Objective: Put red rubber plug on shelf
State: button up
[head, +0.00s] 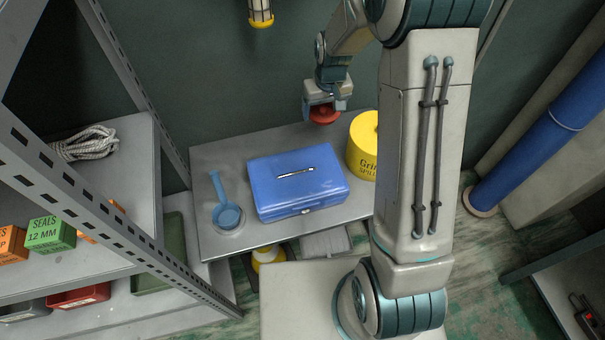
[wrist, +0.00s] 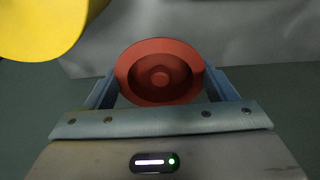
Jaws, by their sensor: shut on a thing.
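The red rubber plug (head: 324,114) is held in my gripper (head: 322,108), above the back of the grey metal table. In the wrist view the round red plug (wrist: 160,72) sits between the two blue fingers of my gripper (wrist: 160,82), its dished face toward the camera. The fingers are shut on its sides. A grey shelf unit (head: 130,150) stands at the left of the head view, with an upper board and a lower board. The gripper is well to the right of it.
The grey table (head: 240,155) holds a blue box (head: 297,180), a blue ladle (head: 226,205) and a yellow canister (head: 362,145). The shelf unit bears coiled rope (head: 85,143), a green seals box (head: 50,234) and orange boxes (head: 10,244). A caged lamp (head: 261,12) hangs above.

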aim_at(321, 140)
jog(key=shift+f, duration=5.15)
jog(key=o, duration=1)
jog(key=shift+r, duration=0.1)
